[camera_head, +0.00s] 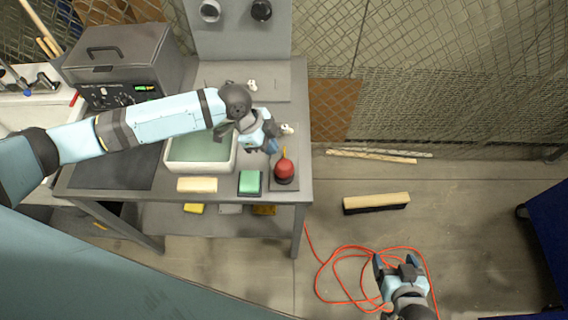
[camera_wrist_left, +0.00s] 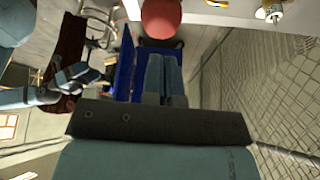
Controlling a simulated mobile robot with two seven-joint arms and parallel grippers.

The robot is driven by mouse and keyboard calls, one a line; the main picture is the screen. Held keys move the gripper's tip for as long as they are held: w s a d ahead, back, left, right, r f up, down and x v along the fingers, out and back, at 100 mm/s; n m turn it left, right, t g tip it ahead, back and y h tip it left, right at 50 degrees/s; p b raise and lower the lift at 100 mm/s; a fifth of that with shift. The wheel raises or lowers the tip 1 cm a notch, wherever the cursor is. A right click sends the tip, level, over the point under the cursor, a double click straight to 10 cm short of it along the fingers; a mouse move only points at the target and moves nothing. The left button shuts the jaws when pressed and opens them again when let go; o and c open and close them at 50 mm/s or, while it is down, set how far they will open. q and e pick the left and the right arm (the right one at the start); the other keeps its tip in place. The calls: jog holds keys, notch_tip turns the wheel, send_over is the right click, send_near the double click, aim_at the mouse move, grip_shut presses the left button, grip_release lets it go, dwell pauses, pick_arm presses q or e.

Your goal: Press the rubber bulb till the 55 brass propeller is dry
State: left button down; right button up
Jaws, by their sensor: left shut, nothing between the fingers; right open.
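The red rubber bulb (camera_head: 284,169) stands on a dark pad at the right front corner of the grey bench. It also shows at the top of the left wrist view (camera_wrist_left: 161,17). My left gripper (camera_head: 272,147) is shut and empty, just behind and left of the bulb, apparently apart from it. Its closed fingers (camera_wrist_left: 165,75) point toward the bulb in the left wrist view. A small pale and brass part (camera_head: 287,129) sits behind the bulb and also shows in the left wrist view (camera_wrist_left: 272,12); I cannot read any number on it. My right gripper (camera_head: 398,262) is open and empty over the floor.
A white tub (camera_head: 168,165) of greenish liquid stands left of the bulb. A green sponge (camera_head: 250,183) and a cream block (camera_head: 197,185) lie along the bench front. Another small part (camera_head: 252,86) lies further back. An orange cable (camera_head: 335,285) coils on the floor.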

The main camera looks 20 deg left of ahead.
aim_at(283, 163)
pick_arm(q)
jog(key=b+x, duration=0.3)
jog(key=x, duration=0.1)
jog(key=shift+a+f, duration=0.1)
jog(key=shift+w+d+f+b, duration=0.1)
jog(key=shift+d+f+b, duration=0.2)
jog(key=shift+f+b, duration=0.15)
